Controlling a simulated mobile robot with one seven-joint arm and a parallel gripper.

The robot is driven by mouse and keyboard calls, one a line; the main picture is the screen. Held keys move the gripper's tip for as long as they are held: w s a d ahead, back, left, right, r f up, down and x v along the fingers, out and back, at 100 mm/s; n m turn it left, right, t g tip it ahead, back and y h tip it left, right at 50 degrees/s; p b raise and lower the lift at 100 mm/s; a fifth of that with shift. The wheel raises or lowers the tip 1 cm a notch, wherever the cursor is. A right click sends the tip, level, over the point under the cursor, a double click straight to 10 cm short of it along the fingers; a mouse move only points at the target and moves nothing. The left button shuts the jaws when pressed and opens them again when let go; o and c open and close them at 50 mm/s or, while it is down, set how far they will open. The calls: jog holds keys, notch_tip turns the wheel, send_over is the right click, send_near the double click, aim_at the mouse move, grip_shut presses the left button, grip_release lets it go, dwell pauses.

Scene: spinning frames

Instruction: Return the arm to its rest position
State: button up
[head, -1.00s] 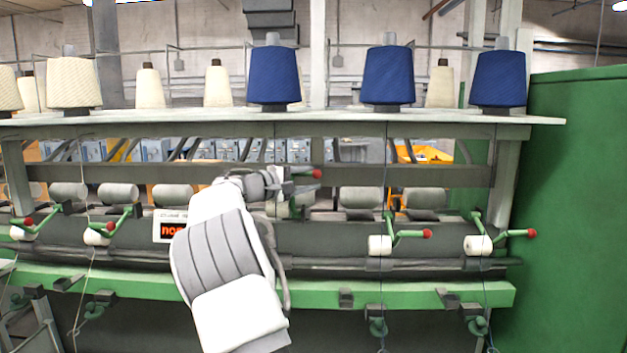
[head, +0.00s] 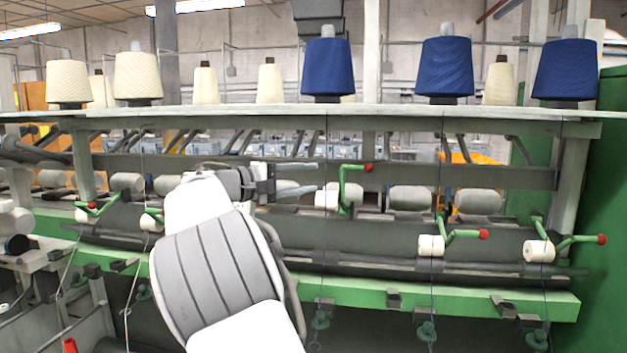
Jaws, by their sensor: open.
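My arm (head: 222,270) reaches up from the bottom of the head view. It is white with grey ribbed panels. My gripper (head: 316,178) is at its far end, in front of the spinning frame. Its two grey fingers point right and are spread, with nothing seen between them. The fingertips end left of an upright green crank with a red knob (head: 368,168), and I see a gap to the knob. A white bobbin (head: 327,196) sits at the foot of that crank, close below the lower finger.
The spinning frame's green rail (head: 460,296) spans the view. Blue cones (head: 446,68) and cream cones (head: 138,76) stand on its top shelf. More red-knobbed cranks (head: 483,235) stick out at right and left. A green cabinet (head: 605,220) stands at right, grey machinery (head: 30,265) at left.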

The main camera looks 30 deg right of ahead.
dwell(0.4)
jog(key=s+d+f+y, duration=0.1)
jog(key=s+f+y, duration=0.75)
jog(key=s, duration=0.45)
jog(key=s+a+f+m+t+y, duration=0.1)
jog(key=s+a+f+y, duration=0.3)
jog(key=s+a, duration=0.5)
jog(key=s+a+f+m+t+y, duration=0.1)
jog(key=s+a+f+y, duration=0.4)
jog(key=s, duration=0.8)
jog(key=a+f+t, duration=0.1)
jog(key=a+f, duration=0.1)
jog(key=a, duration=0.2)
jog(key=shift+s+a+f, duration=0.15)
jog(key=shift+s+f, duration=0.1)
jog(key=shift+f, duration=0.15)
